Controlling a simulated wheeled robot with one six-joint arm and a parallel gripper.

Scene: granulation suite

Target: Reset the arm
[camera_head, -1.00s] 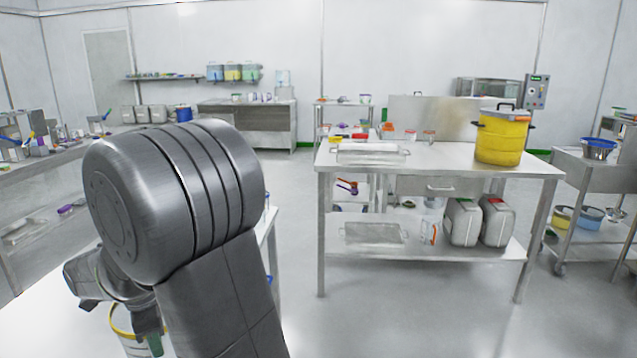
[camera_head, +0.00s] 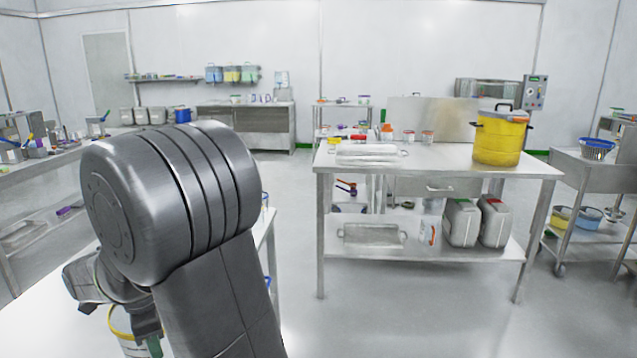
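My arm's large grey joint fills the lower left of the head view. My gripper (camera_head: 120,320) shows partly below and behind that joint, pointing down over a white table (camera_head: 40,325). A white tub with a yellow rim (camera_head: 130,345) is just below it, cut off by the frame's bottom edge. A green piece shows beside the fingers. I cannot tell whether the fingers are open or hold anything, or whether they touch the tub.
A steel table (camera_head: 450,160) stands to the right with a yellow drum (camera_head: 498,140), a tray (camera_head: 368,153) and small jars. Grey canisters (camera_head: 461,222) are on its lower shelf. A trolley (camera_head: 590,175) stands at far right. The floor (camera_head: 420,310) in front is clear.

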